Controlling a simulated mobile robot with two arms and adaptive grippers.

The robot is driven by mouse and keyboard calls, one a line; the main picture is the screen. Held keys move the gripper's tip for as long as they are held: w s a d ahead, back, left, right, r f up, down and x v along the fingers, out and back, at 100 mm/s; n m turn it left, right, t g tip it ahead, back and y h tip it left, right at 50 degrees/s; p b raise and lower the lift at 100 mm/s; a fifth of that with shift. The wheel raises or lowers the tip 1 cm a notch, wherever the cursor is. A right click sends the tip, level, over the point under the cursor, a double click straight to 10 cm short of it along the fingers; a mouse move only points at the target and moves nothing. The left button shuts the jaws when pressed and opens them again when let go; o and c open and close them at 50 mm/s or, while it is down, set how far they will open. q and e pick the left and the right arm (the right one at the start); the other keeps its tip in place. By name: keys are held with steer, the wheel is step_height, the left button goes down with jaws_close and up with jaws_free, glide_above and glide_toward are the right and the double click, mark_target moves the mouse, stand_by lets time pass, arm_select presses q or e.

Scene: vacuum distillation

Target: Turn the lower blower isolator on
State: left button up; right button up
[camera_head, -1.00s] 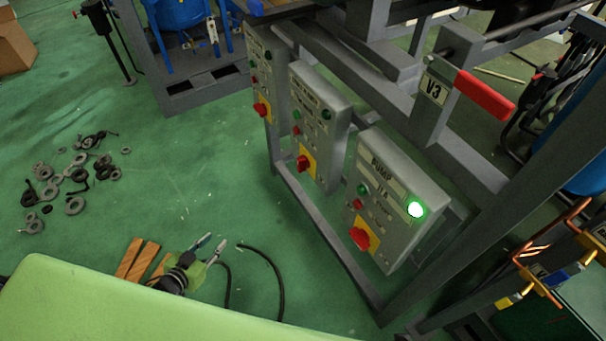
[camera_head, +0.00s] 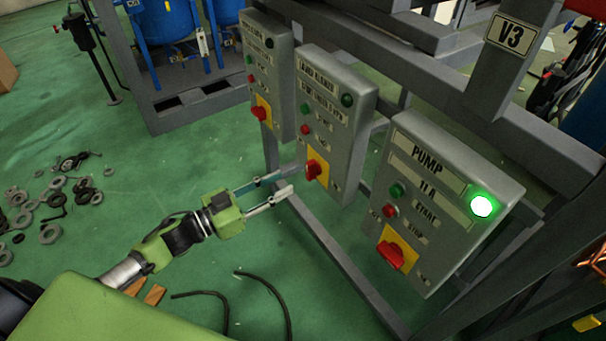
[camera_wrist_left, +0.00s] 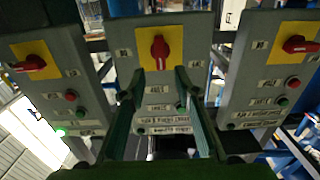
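Three grey control boxes hang in a row on a frame, each with a red rotary isolator knob on a yellow plate. My left gripper (camera_head: 282,187) is open and empty, its fingertips just left of the middle box (camera_head: 338,125) and its red knob (camera_head: 313,169). The middle box's label is too blurred to read surely. In the left wrist view the open fingers (camera_wrist_left: 160,82) point at that box, with its knob (camera_wrist_left: 160,47) upright between and beyond the tips. The outer two knobs lie more sideways there. My right gripper is out of view.
The right box, labelled PUMP (camera_head: 440,190), has a lit green lamp (camera_head: 482,206) and a red knob (camera_head: 391,254). The far box (camera_head: 268,70) stands behind left. Frame bars run beneath the boxes. Washers (camera_head: 60,200) and cables lie on the green floor.

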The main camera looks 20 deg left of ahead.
mark_target(307, 171)
arm_select(q)
steer(key=x, duration=0.7)
steer(key=shift+w+d+b, duration=0.15)
steer(key=shift+w+b, duration=0.15)
steer(key=shift+b, duration=0.1)
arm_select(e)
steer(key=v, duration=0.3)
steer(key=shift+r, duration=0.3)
arm_select(q)
jaws_close()
